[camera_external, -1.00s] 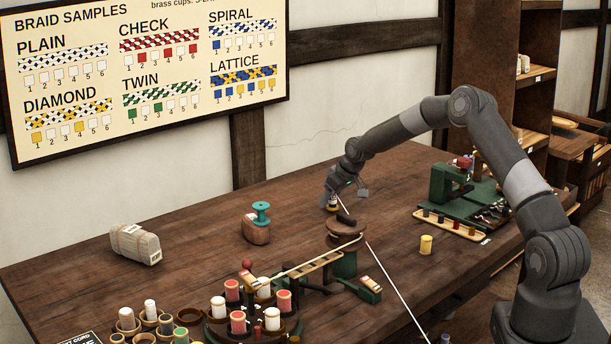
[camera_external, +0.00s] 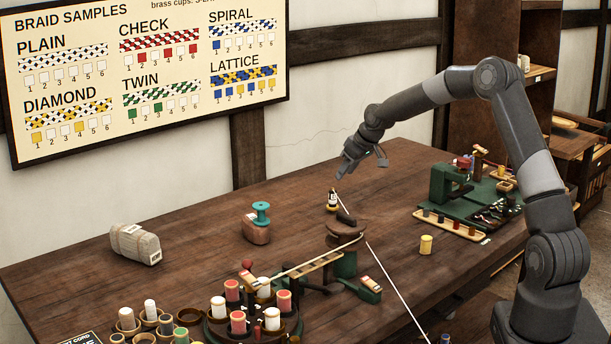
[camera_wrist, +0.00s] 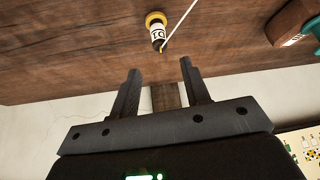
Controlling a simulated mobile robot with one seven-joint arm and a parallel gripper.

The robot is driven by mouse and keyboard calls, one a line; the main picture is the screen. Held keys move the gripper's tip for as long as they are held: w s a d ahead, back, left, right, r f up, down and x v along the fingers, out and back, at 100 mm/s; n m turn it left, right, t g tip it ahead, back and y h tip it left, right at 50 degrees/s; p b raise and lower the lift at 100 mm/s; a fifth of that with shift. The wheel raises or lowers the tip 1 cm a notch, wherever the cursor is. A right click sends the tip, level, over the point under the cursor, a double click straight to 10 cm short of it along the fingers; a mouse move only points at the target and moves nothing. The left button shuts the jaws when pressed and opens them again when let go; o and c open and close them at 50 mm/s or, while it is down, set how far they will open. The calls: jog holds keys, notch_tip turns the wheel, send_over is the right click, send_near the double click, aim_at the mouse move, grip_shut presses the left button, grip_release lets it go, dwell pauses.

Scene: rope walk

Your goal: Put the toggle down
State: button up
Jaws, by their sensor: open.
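The toggle, a small black piece with a white label and yellow ends, stands on the bench in the external view (camera_external: 332,201). It also shows near the top of the wrist view (camera_wrist: 157,32), with a white cord running beside or from it. My gripper (camera_external: 364,170) is open and empty above the bench, higher than the toggle and a little to its right. In the wrist view both fingers of my gripper (camera_wrist: 160,66) are apart, with nothing between them, and the toggle is beyond their tips.
A brown round-topped post (camera_external: 346,230) with a cord stands in front of the toggle. A teal spool on a brown block (camera_external: 258,225) is to the left. A yellow cylinder (camera_external: 426,245) and a green machine (camera_external: 450,185) are to the right. Bench between spool and toggle is clear.

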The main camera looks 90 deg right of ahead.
jog(key=w+a+r+n, duration=0.1)
jog(key=w+a+r, duration=0.15)
jog(key=a, duration=0.45)
jog(key=w+a+r+n, duration=0.1)
jog(key=a+r, duration=0.3)
jog(key=a, duration=0.2)
jog(key=w+a+r+n, duration=0.1)
jog(key=w+a+r, duration=0.1)
jog(key=a+r, duration=0.35)
jog(key=s+a+r+n, duration=0.1)
jog(key=a+r, duration=0.1)
jog(key=a, duration=0.7)
jog(key=s+a+r, duration=0.2)
jog(key=a, duration=0.7)
jog(key=s+a+r+n+y, duration=0.1)
jog(key=s+a+r, duration=0.1)
jog(key=s+a, duration=0.35)
jog(key=s+a+r+n, duration=0.1)
jog(key=s+a, duration=0.2)
jog(key=a, duration=0.5)
jog(key=s+a+f+n+y, duration=0.1)
jog(key=s+a+f+y, duration=0.1)
jog(key=s+a, duration=0.7)
jog(key=shift+s+a+t, duration=0.3)
jog(key=shift+s+a, duration=0.05)
jog(key=shift+s, duration=1.95)
jog(key=shift+f, duration=0.1)
